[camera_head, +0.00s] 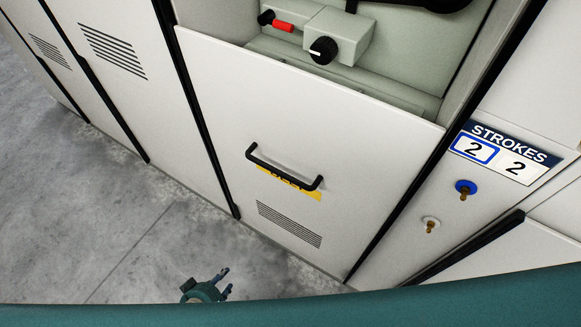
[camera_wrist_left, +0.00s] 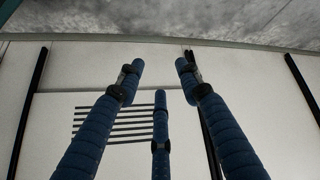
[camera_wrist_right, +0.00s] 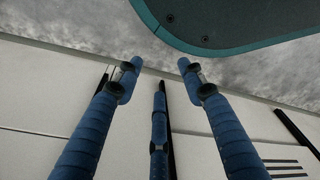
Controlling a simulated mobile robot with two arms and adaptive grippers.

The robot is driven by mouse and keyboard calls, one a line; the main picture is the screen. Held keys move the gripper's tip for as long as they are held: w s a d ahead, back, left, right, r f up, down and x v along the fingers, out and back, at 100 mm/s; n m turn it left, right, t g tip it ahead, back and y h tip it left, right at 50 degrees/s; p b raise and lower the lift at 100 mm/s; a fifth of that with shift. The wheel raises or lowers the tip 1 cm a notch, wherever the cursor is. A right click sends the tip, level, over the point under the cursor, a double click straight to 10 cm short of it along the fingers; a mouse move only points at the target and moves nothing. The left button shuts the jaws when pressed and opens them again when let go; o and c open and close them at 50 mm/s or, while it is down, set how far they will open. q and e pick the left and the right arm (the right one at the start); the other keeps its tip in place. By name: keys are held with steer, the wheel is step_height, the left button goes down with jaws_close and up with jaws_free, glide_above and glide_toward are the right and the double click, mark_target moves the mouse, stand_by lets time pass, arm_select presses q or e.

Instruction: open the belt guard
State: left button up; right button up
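The belt guard looks to be the white front panel (camera_head: 290,115) in the middle of the head view. It has a black bar handle (camera_head: 283,168), a partly hidden yellow label (camera_head: 291,187) under it and vent slots (camera_head: 289,225) near the bottom. My left gripper (camera_head: 222,284) is low in front of the panel, apart from the handle. In the left wrist view its fingers (camera_wrist_left: 160,68) are spread and empty, facing a white panel with slots. My right gripper (camera_wrist_right: 160,66) is outside the head view; its fingers are spread and empty before white panels.
Above the panel is an open recess with a grey box (camera_head: 338,35), a black knob (camera_head: 323,50) and a red part (camera_head: 283,25). At right are a STROKES sign (camera_head: 505,152), a blue button (camera_head: 465,187) and a white one (camera_head: 431,222). Grey floor (camera_head: 100,215) is clear at left.

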arm_select(q)
steer(key=w+d+r+n+t+h+b, duration=0.2)
steer(key=w+d+r+t, duration=0.2)
steer(key=w+r, duration=0.4)
steer(key=n+t+h+b, duration=0.6)
steer(key=n+h, duration=0.2)
glide_toward(276, 173)
steer(key=x, duration=1)
steer(key=shift+r, duration=0.1)
steer(key=shift+w+d, duration=0.2)
steer(key=shift+w, duration=0.1)
arm_select(e)
steer(key=w+f, duration=0.3)
steer(key=f, duration=0.1)
steer(key=shift+w+a, duration=0.2)
steer(key=shift+a, duration=0.1)
arm_select(q)
jaws_close()
